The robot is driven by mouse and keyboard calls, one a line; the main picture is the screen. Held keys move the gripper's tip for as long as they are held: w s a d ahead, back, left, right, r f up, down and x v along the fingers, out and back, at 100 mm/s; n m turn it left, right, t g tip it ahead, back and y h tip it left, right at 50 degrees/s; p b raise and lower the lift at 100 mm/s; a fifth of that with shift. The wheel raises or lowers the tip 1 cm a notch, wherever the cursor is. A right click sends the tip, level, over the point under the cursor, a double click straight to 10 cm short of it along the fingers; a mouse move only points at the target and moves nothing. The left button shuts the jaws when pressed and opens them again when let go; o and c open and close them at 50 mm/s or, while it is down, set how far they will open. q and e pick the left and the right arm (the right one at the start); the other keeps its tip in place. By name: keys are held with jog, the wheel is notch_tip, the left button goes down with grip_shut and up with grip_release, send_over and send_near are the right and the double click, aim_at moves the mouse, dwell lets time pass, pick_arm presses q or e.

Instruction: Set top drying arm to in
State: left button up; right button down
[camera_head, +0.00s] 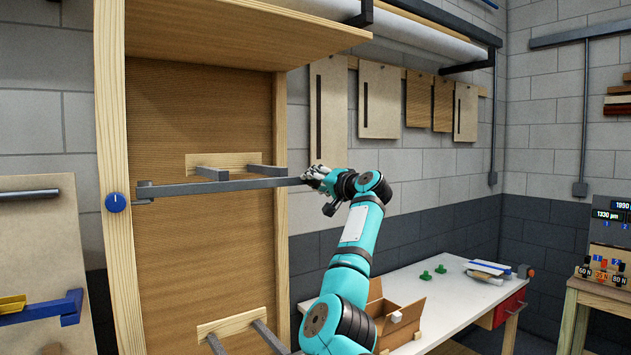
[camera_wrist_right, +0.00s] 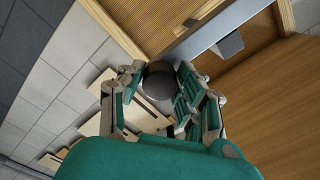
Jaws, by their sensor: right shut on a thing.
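The top drying arm (camera_head: 220,186) is a dark grey metal bar across the front of the tall wooden cabinet. Its left end sits at a bracket by the left post, and its right end reaches my right gripper (camera_head: 318,178). The right gripper is shut on the arm's end. In the right wrist view, a dark rounded end piece (camera_wrist_right: 158,80) sits between the fingers of my right gripper (camera_wrist_right: 160,88), with the grey bar running to the upper right. The fingers hide part of that end. My left gripper is not in view.
A blue knob (camera_head: 117,202) is on the cabinet's left post. Two short grey supports stick out behind the bar, with another pair lower down. A white-topped bench (camera_head: 455,300) with an open cardboard box (camera_head: 398,318) stands at the lower right. Wooden panels hang on the back wall.

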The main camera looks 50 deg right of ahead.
jog(key=shift+r, duration=0.3)
jog(key=c, duration=1.4)
grip_release()
jog(key=o, duration=0.5)
jog(key=shift+w+d+f, duration=0.1)
jog(key=shift+w+f, duration=0.1)
jog(key=shift+w, duration=0.2)
jog(key=shift+w+f, duration=0.15)
jog(key=v, duration=1.2)
